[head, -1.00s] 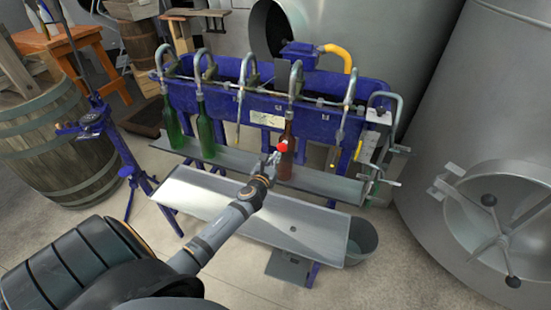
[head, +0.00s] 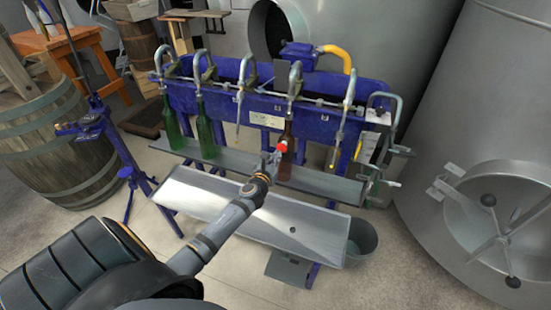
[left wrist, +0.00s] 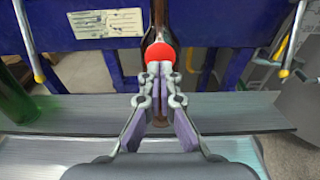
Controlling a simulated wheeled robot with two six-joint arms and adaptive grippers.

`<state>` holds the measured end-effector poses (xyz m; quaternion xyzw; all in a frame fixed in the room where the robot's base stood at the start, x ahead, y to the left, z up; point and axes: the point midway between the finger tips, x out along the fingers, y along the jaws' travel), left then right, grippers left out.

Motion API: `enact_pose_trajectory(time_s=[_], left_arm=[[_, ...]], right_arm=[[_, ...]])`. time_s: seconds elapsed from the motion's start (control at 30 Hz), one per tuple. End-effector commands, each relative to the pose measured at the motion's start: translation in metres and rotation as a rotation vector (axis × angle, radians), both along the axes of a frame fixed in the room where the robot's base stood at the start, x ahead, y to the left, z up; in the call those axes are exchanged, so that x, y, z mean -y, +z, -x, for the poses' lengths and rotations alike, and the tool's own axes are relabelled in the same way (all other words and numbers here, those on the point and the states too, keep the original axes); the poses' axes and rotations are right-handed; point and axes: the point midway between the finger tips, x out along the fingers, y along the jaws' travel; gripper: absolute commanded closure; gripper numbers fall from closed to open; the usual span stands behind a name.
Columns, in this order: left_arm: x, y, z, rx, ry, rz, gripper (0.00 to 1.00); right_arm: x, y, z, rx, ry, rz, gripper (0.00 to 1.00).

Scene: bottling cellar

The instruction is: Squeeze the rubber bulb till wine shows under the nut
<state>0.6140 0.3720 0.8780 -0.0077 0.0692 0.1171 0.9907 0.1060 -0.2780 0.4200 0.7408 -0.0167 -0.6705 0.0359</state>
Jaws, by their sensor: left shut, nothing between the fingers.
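A red round piece, likely the rubber bulb (head: 282,147), shows in front of a brown bottle (head: 286,166) on the filler shelf. The left wrist view shows the red piece (left wrist: 160,57) just past my fingertips, before the bottle. My left gripper (head: 275,155) is shut with nothing between its fingers; its tips (left wrist: 160,75) are close to the red piece, and I cannot tell whether they touch it. No nut or wine can be made out. My right gripper is not in view.
The blue filler (head: 220,99) carries several curved spouts. Two green bottles (head: 206,138) stand left on the shelf (head: 325,184). A sloped metal tray (head: 300,232) lies below, with a bucket (head: 363,238) at its right. A barrel (head: 60,145) and steel tanks (head: 470,110) flank the filler.

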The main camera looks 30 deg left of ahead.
Motion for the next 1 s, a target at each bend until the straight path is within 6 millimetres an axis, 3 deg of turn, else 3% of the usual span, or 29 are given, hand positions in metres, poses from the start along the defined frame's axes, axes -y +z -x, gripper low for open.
enact_pose_trajectory(time_s=[1.0], left_arm=[[-0.007,-0.005,-0.030,0.000,0.000,0.001,1.00]], right_arm=[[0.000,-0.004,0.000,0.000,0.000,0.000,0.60]])
